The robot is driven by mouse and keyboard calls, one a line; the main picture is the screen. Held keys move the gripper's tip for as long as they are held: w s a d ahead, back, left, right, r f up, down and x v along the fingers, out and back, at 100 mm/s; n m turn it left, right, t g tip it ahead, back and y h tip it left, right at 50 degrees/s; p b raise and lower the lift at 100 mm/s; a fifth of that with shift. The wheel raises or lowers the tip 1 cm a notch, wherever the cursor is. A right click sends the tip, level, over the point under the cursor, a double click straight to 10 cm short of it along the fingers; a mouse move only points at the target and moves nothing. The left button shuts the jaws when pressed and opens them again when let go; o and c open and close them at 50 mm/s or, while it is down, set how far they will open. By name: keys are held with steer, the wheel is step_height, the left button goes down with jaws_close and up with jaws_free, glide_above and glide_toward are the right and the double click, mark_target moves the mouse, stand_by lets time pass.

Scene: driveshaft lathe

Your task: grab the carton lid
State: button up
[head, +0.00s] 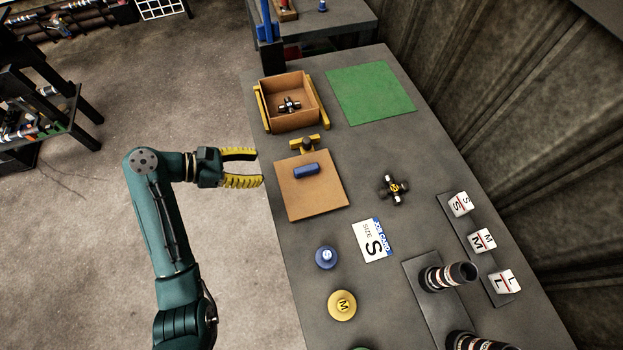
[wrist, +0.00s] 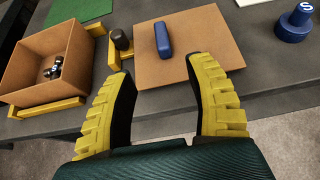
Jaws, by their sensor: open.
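The carton lid (head: 298,195) is a flat brown square panel with a blue bar handle (head: 306,169) on top. It lies on the grey bench near its left edge, and it also shows in the wrist view (wrist: 190,72) with its blue handle (wrist: 162,41). My gripper (head: 262,167) has yellow ridged fingers and is open and empty. It is beside the lid on the left, near the bench edge. In the wrist view the gripper (wrist: 160,80) has its fingers spread on the near side of the handle, apart from it.
An open brown carton (head: 289,104) holding a dark cross-shaped joint stands between yellow rails behind the lid. A yellow stop with a dark knob (head: 308,144) is beside the lid's far edge. A green mat (head: 370,92), another cross joint (head: 394,189) and a job card (head: 373,240) are on the bench.

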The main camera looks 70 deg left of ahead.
mark_target(302, 169)
steer(key=b+x, duration=0.2)
steer(key=x, duration=1.3)
steer(key=shift+d+f, duration=0.1)
steer(key=shift+c, duration=0.4)
jaws_close()
